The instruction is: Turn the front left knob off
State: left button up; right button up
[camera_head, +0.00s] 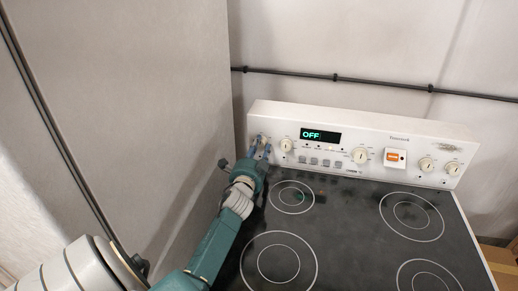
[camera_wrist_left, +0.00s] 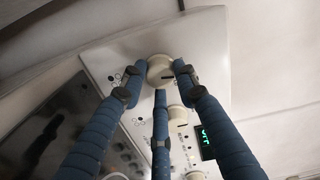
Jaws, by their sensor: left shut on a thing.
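A white stove back panel (camera_head: 330,130) carries several round cream knobs. My left gripper (camera_head: 261,148) reaches up to the leftmost knob (camera_head: 262,138), and its fingers partly hide that knob. In the left wrist view the blue fingers close around this cream knob (camera_wrist_left: 159,68), one on each side and one below, and the gripper is shut on it. The second knob (camera_head: 286,145) stands just to the right and is free; it also shows in the left wrist view (camera_wrist_left: 179,114). Which burner each knob serves is too small to read. My right gripper is not in view.
A display (camera_head: 320,135) reads OFF in green. An orange switch (camera_head: 393,156) and more knobs sit to the right. The black cooktop (camera_head: 340,225) is bare. A tall grey cabinet side (camera_head: 140,100) stands close on the left of my arm.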

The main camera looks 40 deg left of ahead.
pick_arm(q)
jog(key=shift+d+f+n, duration=0.1)
jog(key=shift+d+n, duration=0.05)
jog(key=shift+n, duration=0.95)
jog(key=o, duration=1.1)
jog(key=shift+r, duration=0.2)
jog(key=v, duration=1.2)
jog(key=shift+d, duration=0.1)
